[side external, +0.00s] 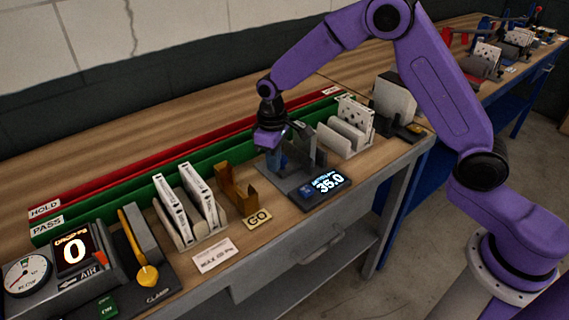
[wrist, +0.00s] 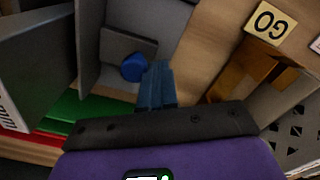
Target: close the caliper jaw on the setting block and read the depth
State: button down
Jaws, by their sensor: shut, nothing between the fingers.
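The caliper (side external: 305,158) is a dark grey fixture with upright plates on the bench. Its lit display (side external: 328,182) reads 35.0. In the wrist view a grey upright plate (wrist: 90,45) stands beside a low grey block (wrist: 125,45) with a round blue knob (wrist: 133,67). I cannot tell which grey piece is the setting block. My gripper (side external: 279,165) is low at the caliper's left side. Its blue fingers (wrist: 157,86) are shut together and empty, right beside the knob; whether they touch it is unclear.
An amber bracket (side external: 236,190) and a GO label (side external: 257,218) stand left of the caliper. White filters in a rack (side external: 190,205) are further left. Green PASS (side external: 150,185) and red HOLD (side external: 130,172) channels run behind.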

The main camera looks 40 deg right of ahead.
jog(key=shift+d, duration=1.25)
dwell(0.7)
jog(key=shift+a, duration=0.2)
jog(key=shift+a, duration=0.45)
jog(key=shift+a+r, duration=0.1)
jog(key=shift+a, duration=0.05)
notch_tip(320, 180, up, 7)
dwell(0.7)
jog(key=shift+s, duration=0.1)
